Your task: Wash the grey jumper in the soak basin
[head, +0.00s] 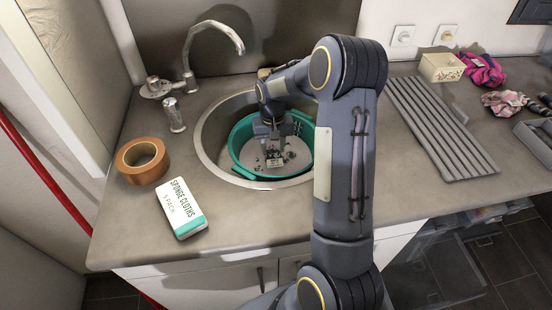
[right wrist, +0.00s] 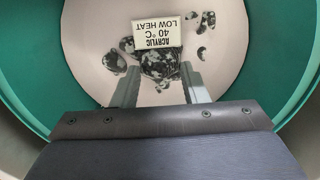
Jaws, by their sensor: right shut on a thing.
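The teal soak basin (head: 237,155) sits inside the round metal sink and holds pale, cloudy liquid. A grey-and-black mottled garment, apparently the grey jumper (right wrist: 158,66), lies in it, mostly hidden, with several patches showing at the surface. A white care label (right wrist: 158,34) on it reads "ACRYLIC 40 °C LOW HEAT", upside down in the right wrist view. My right gripper (head: 273,150) reaches down into the basin. Its fingers, also in the right wrist view (right wrist: 160,82), are shut on the garment's mottled cloth beneath the label. My left gripper is not in view.
On the right are a grey slatted rack (head: 440,127), a cream box (head: 441,68), a pink garment (head: 482,69) and a grey tray (head: 537,143).

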